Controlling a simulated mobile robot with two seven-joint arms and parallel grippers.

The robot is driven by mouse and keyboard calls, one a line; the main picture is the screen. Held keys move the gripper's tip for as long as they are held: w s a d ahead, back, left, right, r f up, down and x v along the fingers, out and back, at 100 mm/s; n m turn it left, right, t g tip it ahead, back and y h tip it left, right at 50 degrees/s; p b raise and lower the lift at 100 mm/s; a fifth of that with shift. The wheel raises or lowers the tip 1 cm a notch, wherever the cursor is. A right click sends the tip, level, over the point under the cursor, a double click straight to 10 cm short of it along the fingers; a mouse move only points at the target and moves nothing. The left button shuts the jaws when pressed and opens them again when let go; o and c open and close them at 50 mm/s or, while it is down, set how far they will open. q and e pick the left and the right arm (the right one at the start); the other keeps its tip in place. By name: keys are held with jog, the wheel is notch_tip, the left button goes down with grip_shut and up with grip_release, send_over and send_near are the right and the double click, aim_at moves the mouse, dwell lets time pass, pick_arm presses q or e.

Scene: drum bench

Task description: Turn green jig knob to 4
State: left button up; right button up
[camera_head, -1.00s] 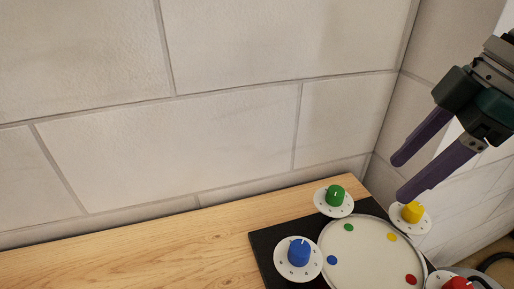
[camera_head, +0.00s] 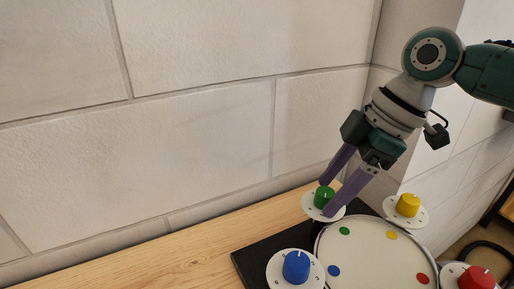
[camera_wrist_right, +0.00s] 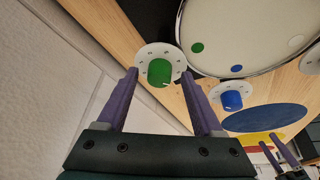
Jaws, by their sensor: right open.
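The green knob (camera_head: 323,196) stands on its round white dial plate (camera_head: 309,207) at the back left of the black jig base. My right gripper (camera_head: 327,198) is open, with its purple fingers reaching down on either side of the green knob in the head view. In the right wrist view the green knob (camera_wrist_right: 160,72) lies between and just beyond the two fingertips (camera_wrist_right: 160,76). I cannot tell whether either finger touches it. The number its white mark points at is too small to read. My left gripper is not in the head view.
A blue knob (camera_head: 296,266), a yellow knob (camera_head: 408,205) and a red knob (camera_head: 476,279) stand around a pale drum pad (camera_head: 372,255) with coloured dots. The wall (camera_head: 200,150) is close behind the green knob. Bare wooden bench (camera_head: 180,255) lies to the left.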

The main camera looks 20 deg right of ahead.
jog(key=shift+f, duration=0.1)
grip_shut()
dwell(0.6)
